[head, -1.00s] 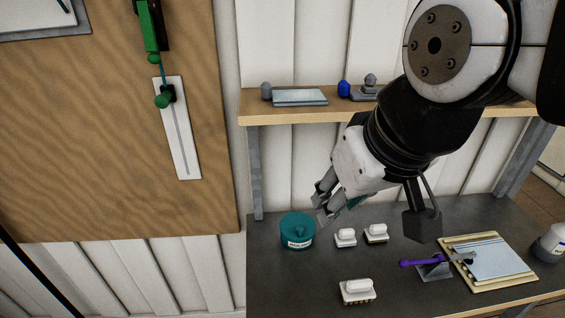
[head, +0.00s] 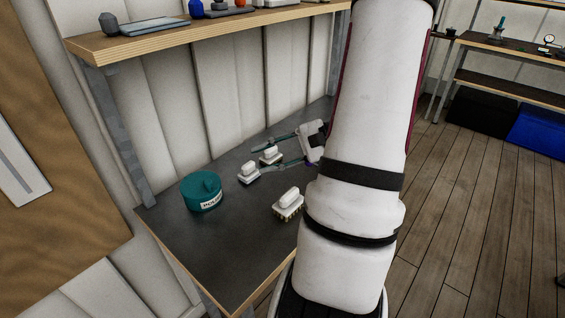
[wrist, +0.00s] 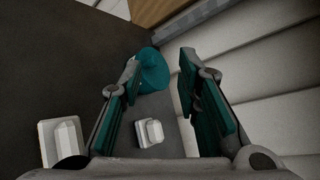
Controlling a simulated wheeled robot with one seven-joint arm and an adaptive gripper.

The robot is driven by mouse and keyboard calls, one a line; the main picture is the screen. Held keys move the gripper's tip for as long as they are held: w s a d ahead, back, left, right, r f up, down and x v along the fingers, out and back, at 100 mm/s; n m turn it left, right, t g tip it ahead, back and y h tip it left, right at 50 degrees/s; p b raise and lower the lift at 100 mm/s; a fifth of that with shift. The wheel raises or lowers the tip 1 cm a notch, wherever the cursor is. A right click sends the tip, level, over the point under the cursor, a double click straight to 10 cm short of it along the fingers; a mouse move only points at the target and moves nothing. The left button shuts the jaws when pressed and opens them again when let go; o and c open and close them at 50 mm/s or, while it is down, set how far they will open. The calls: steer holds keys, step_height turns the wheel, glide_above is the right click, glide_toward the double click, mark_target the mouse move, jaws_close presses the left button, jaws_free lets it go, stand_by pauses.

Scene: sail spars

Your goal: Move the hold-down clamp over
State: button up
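The hold-down clamp with its purple handle is mostly hidden behind my arm in the head view. Only a small purple patch (head: 311,164) shows beside my gripper, and I cannot tell for sure that it is the handle. My gripper (head: 259,161) is open and low over the bench, its fingers pointing left. In the wrist view my gripper (wrist: 163,75) has its two teal-padded fingers apart, with nothing held between them. The clamp does not show in the wrist view.
A teal tub (head: 202,192) stands left on the dark bench (head: 225,250). A shelf (head: 140,42) overhangs the back.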

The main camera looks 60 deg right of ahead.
steer(key=s+d+f+m+t+h+b, duration=0.1)
steer(key=s+d+f+m+t+h, duration=0.1)
steer(key=s+d+f+m+h, duration=0.1)
steer(key=s+d+f+m+t+h+b, duration=0.1)
steer(key=s+d+f+m+t+h, duration=0.1)
steer(key=d, duration=0.6)
steer(key=s+d+f+m+t+h+b, duration=0.1)
steer(key=s+d+f+m+t+h, duration=0.2)
steer(key=s+d+f+m+h, duration=0.2)
steer(key=shift+s+d+f+b, duration=0.15)
steer(key=shift+s+f, duration=0.1)
steer(key=shift+f, duration=0.45)
steer(key=shift+s+d+f+b, duration=0.1)
steer(key=shift+s+f+b, duration=0.1)
steer(key=shift+f, duration=0.45)
steer(key=w, duration=0.7)
steer(key=shift+w+d+r, duration=0.1)
steer(key=shift+w+d, duration=0.25)
steer(key=shift+w, duration=0.05)
steer(key=shift+o, duration=0.4)
steer(key=shift+o, duration=0.7)
steer(key=shift+a, duration=0.15)
steer(key=o, duration=1.1)
steer(key=shift+c, duration=0.2)
